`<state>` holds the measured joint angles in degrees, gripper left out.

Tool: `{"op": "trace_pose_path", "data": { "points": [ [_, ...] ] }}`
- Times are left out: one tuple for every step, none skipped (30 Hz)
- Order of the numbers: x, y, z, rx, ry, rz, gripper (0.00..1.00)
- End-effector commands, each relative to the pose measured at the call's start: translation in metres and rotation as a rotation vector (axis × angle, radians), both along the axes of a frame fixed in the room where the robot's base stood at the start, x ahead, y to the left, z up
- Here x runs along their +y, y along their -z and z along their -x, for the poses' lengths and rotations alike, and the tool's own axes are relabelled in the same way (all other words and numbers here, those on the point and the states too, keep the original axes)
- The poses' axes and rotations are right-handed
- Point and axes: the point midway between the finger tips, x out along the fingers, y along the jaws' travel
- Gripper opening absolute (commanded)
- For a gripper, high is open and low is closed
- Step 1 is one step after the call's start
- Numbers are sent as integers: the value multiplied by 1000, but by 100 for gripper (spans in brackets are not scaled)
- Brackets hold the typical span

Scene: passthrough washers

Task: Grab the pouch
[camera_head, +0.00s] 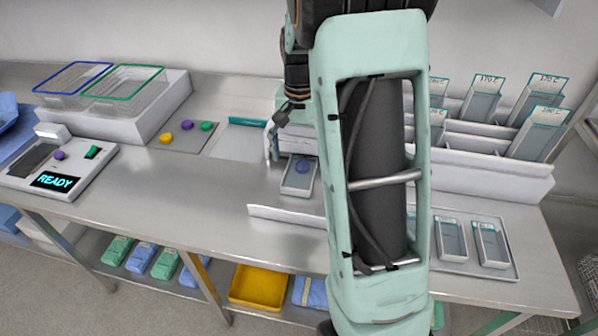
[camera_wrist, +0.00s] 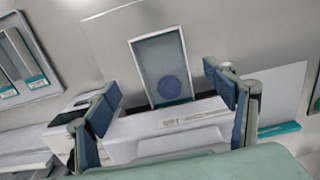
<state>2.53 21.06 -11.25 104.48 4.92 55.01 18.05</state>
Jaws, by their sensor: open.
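A flat pouch (camera_head: 299,180) with a grey border and a purple disc inside lies on the steel table near the middle. It also shows in the wrist view (camera_wrist: 153,57), beyond the fingers, with the disc near its lower end. My gripper (camera_wrist: 164,92) is open, with its two dark blue fingers wide apart and nothing held between them. In the head view my gripper (camera_head: 272,142) is just left of and behind the pouch, partly hidden by my arm. The fingers look apart from the pouch.
A white rack (camera_head: 490,172) holds several clear pouches at the right. A tray (camera_head: 508,238) with more pouches lies in front of it. A low white rail (camera_head: 285,216) is in front of the pouch. A device reading READY (camera_head: 55,181) stands left; the table between is mostly clear.

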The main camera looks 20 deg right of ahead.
Motion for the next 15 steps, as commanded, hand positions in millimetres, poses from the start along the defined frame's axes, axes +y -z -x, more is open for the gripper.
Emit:
{"op": "trace_pose_path", "data": {
  "points": [
    [0,6,1,2,0,0,77],
    [0,8,0,1,-1,0,77],
    [0,10,0,1,-1,1,77],
    [0,12,0,1,-1,0,77],
    [0,14,1,1,-1,0,77],
    [1,17,0,2,-1,0,77],
    [1,21,0,2,-1,0,77],
    [1,25,0,4,-1,0,77],
    [2,31,0,4,-1,0,77],
    [2,36,0,4,-1,0,77],
    [2,41,0,4,0,-1,77],
    [2,47,-1,3,0,-1,77],
    [2,51,-1,3,0,-1,77],
    [2,55,-1,2,0,0,77],
    [2,58,-1,2,0,0,77]
  ]
}}
